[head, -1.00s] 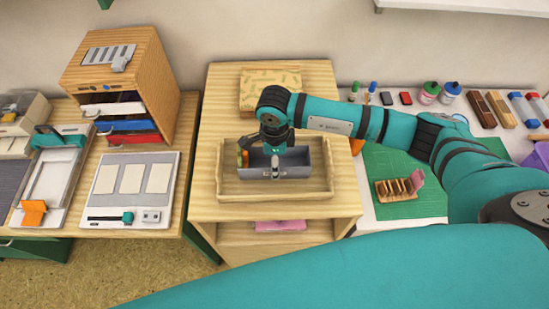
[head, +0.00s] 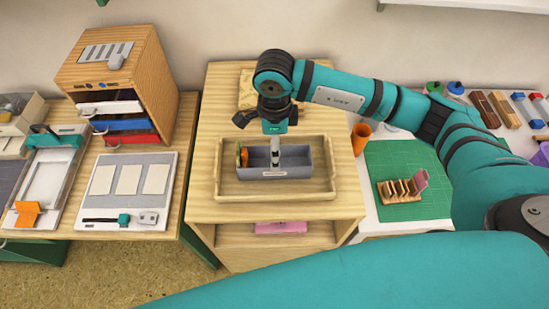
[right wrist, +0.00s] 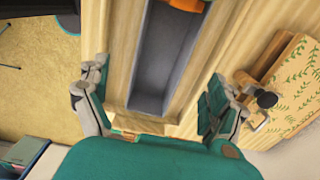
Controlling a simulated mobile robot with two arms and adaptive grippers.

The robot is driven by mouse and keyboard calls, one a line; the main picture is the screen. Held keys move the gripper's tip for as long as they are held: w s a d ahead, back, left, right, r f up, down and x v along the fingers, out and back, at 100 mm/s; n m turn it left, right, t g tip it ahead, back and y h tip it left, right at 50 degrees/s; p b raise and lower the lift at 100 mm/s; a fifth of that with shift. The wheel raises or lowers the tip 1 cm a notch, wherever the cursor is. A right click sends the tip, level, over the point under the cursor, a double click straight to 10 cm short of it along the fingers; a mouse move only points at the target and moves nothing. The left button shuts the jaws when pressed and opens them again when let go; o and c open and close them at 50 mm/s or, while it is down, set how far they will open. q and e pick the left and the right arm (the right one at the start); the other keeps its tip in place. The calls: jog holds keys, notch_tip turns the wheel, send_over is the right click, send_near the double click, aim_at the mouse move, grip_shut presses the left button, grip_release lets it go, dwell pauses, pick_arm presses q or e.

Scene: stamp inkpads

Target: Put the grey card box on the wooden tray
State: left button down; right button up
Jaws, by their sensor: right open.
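The grey card box (head: 300,161) sits inside the wooden tray (head: 275,196) on the small wooden table. It also shows in the right wrist view (right wrist: 160,55), open at the top. Something orange and green (head: 242,155) stands at its left end. My right gripper (head: 268,117) is raised above the back edge of the box and tray, with its fingers spread and nothing between them. The right wrist view shows its two fingers (right wrist: 152,105) wide apart on either side of the tray end. My left gripper is not in view.
A patterned box (head: 247,90) lies behind the tray. At the left are a drawer cabinet (head: 117,75) and a board with cards (head: 128,190).

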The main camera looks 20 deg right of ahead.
notch_tip(320, 180, up, 5)
jog(key=shift+r+b, duration=0.1)
jog(key=shift+b, duration=0.5)
